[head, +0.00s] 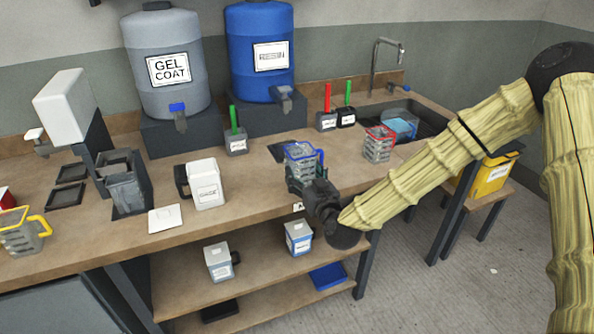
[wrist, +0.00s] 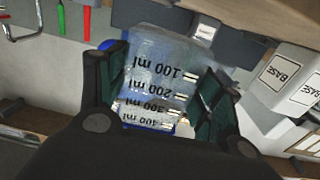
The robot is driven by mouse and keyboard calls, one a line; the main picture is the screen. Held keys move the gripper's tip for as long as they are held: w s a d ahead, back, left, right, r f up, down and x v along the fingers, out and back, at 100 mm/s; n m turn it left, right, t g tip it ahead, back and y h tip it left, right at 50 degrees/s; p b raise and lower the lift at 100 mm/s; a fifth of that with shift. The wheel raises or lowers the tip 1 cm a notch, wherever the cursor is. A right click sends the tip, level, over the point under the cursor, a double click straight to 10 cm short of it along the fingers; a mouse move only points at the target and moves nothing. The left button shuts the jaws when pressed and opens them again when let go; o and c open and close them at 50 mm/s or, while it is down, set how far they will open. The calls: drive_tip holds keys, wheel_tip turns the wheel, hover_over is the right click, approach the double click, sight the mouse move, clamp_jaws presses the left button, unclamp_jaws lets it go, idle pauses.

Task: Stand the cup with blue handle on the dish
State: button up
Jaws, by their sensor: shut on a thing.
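My gripper (head: 304,180) is shut on the cup from the front. In the wrist view the cup (wrist: 160,80) sits between the two dark fingers (wrist: 160,95), its millilitre marks facing the camera. A dark flat square (head: 277,152) lies on the bench just behind the cup, partly hidden by it. It may be the dish, but I cannot tell. I cannot tell whether the cup touches the bench.
A red-handled cup (head: 379,144) stands to the right, by the sink (head: 430,122). A white jug (head: 206,184) and white square plate (head: 165,218) are to the left. A yellow-handled cup (head: 22,232) is far left. Drums (head: 262,75) and brush pots (head: 236,142) stand behind.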

drive_tip(key=x, duration=0.4)
drive_tip(key=d+p+x, duration=0.1)
drive_tip(key=x, duration=0.1)
drive_tip(key=shift+w+f, duration=0.25)
drive_tip(key=shift+w+a+f+p, duration=0.1)
drive_tip(key=shift+f+p, duration=0.55)
drive_tip(key=shift+f, duration=1.15)
drive_tip(key=shift+f, duration=0.2)
drive_tip(key=o, duration=1)
drive_tip(key=shift+r, duration=0.25)
drive_tip(key=b+v, duration=0.2)
drive_tip(key=v, duration=1)
